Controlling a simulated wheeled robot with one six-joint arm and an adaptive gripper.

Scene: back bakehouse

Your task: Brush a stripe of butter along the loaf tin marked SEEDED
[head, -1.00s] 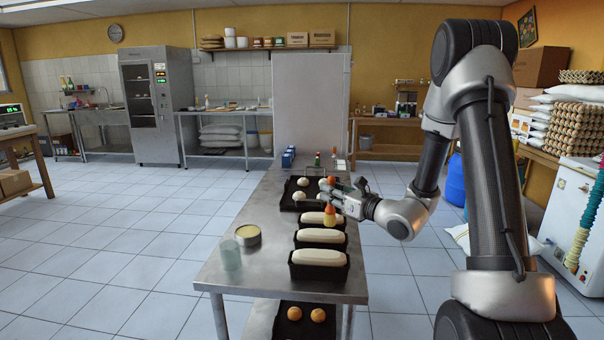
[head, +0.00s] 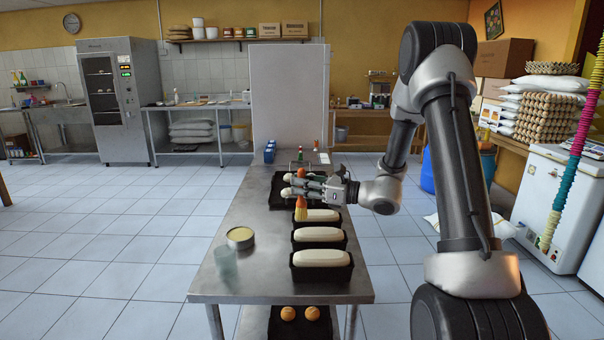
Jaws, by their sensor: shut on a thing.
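My gripper (head: 304,187) is shut on a brush (head: 301,206), which hangs upright with its orange and yellow lower end down. The brush is at the left end of the farthest loaf tin (head: 326,227); I cannot tell whether it touches the dough. A middle loaf tin (head: 320,246) and a nearest loaf tin (head: 322,273) stand in a row in front of it. All are black with long pale loaves inside. No SEEDED marking can be read. A round tin of yellow butter (head: 240,237) stands left of the row.
Dark trays (head: 283,192) with pale dough balls lie behind the tins. A tray with two buns (head: 301,327) is below.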

